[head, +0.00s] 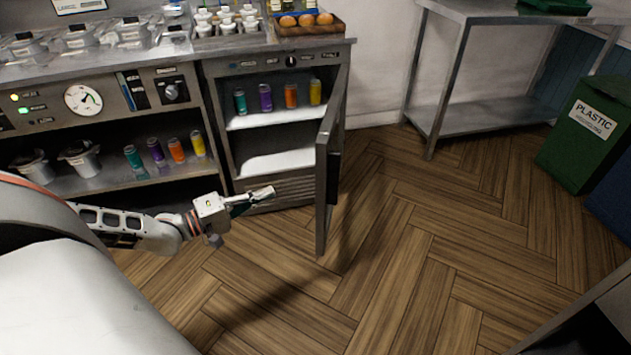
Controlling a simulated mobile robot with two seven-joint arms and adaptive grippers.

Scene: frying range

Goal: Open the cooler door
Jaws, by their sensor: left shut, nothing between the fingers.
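The cooler (282,192) stands under the counter with its door (326,165) swung wide open toward me, hinged on the right side. Several coloured cans stand on the cooler's upper shelf (285,116); its lower shelf is bare. My left gripper (268,193) is shut and empty, in front of the cooler's bottom grille, left of the open door and apart from it. My right gripper is not in view.
An open shelf (120,183) left of the cooler holds pots and several cans. Cups and a tray (308,28) of round brown items stand on the counter. A steel table (484,115) and a green plastic bin (588,135) stand to the right. The wooden floor (400,270) is clear.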

